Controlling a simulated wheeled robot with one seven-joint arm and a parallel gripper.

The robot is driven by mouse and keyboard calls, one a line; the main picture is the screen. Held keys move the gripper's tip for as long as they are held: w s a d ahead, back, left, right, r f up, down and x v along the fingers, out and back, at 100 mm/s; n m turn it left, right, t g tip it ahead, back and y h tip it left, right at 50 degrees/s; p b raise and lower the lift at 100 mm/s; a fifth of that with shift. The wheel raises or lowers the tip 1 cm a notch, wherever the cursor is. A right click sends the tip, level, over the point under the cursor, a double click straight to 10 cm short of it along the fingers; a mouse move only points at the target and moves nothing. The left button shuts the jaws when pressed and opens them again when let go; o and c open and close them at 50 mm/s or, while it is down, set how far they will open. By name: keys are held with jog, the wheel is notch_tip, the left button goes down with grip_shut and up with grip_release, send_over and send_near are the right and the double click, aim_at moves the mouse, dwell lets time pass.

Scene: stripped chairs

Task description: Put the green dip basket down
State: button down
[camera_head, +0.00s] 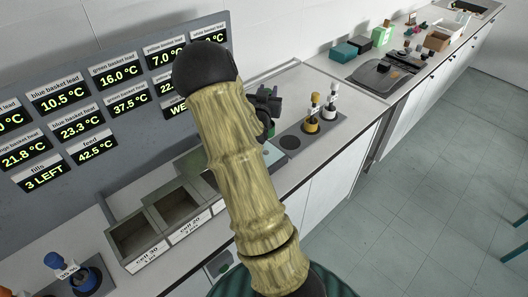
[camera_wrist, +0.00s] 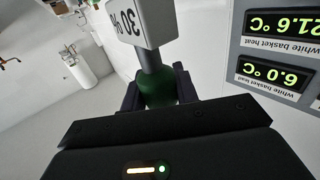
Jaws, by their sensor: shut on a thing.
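The green dip basket (camera_wrist: 158,90) shows in the wrist view as a dark green body with a grey stem and a white tag block (camera_wrist: 140,22) marked 30 %. My gripper (camera_wrist: 157,93) is shut on the green body, one dark finger on each side. In the head view my gripper (camera_head: 266,104) is above the counter behind my arm, left of the grey stand. The basket is mostly hidden there, and its lower end is out of sight in both views.
A grey stand (camera_head: 297,143) holds a yellow basket (camera_head: 313,122) and a whitish basket (camera_head: 330,109). Open wells marked cell 30 (camera_head: 137,238) and cell 20 (camera_head: 180,208) sit left of my arm. A blue basket (camera_head: 56,264) stands lower left. A display board (camera_head: 90,110) stands behind.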

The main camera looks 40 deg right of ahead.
jog(key=shift+w+f, duration=0.15)
jog(key=shift+f, duration=0.3)
jog(key=f+p, duration=0.2)
jog(key=f, duration=0.2)
jog(key=shift+d+f, duration=0.2)
jog(key=shift+a+f, duration=0.25)
jog(key=shift+a, duration=0.1)
jog(key=shift+d, duration=0.1)
jog(key=shift+f, duration=0.25)
notch_tip(320, 180, down, 4)
jog(key=shift+d+r+p, duration=0.1)
jog(key=shift+r+p, duration=0.15)
jog(key=shift+p, duration=0.65)
jog(key=shift+f, duration=0.25)
